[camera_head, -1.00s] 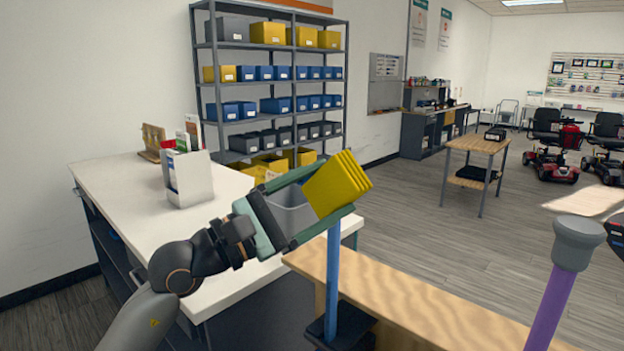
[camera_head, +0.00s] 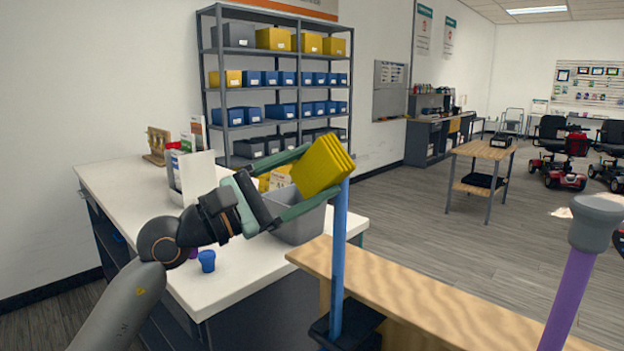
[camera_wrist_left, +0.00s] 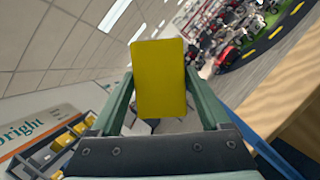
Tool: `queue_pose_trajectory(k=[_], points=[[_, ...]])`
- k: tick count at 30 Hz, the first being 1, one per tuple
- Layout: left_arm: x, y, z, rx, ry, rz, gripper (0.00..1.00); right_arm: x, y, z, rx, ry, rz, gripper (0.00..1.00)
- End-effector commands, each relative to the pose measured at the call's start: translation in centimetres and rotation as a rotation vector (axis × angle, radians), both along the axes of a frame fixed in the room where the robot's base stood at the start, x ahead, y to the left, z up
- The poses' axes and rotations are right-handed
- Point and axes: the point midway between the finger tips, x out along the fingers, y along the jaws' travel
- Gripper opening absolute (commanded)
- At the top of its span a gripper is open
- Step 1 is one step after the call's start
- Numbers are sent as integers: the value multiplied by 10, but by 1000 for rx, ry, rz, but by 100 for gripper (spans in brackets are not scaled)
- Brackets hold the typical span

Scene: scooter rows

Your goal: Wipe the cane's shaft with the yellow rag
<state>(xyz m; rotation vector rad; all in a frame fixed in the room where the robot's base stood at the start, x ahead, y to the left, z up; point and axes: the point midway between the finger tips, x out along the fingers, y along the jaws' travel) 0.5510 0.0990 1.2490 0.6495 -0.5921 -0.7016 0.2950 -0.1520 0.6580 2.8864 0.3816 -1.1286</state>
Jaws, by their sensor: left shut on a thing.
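My left gripper (camera_head: 318,180) is shut on the yellow rag (camera_head: 322,166), a folded block between its green fingers. The rag also fills the middle of the left wrist view (camera_wrist_left: 159,80). The blue cane shaft (camera_head: 339,250) stands upright in a dark holder (camera_head: 346,322) at the wooden stand. The rag is at the top of the shaft in the head view and hides its upper end. I cannot tell whether they touch. The blue shaft shows at the lower right in the left wrist view (camera_wrist_left: 265,150). My right gripper is not in view.
A purple cane with a grey top (camera_head: 596,222) stands at the right. The wooden stand (camera_head: 430,300) runs along the front. A white counter (camera_head: 115,180) holds a grey bin (camera_head: 300,225), a leaflet holder (camera_head: 195,178) and a blue cup (camera_head: 207,261). Shelves stand behind.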

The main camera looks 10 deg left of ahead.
Motion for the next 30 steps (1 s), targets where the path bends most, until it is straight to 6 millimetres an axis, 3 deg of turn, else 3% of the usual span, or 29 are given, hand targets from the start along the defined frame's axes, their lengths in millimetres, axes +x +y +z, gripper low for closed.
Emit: queue_pose_trajectory(k=[5, 21, 30], points=[[-4, 3, 0, -1, -1, 1, 36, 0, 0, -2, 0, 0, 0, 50], [-47, 31, -1, -1, -1, 2, 36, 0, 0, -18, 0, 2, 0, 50], [-51, 33, 0, -2, 0, 0, 36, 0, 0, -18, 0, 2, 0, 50]])
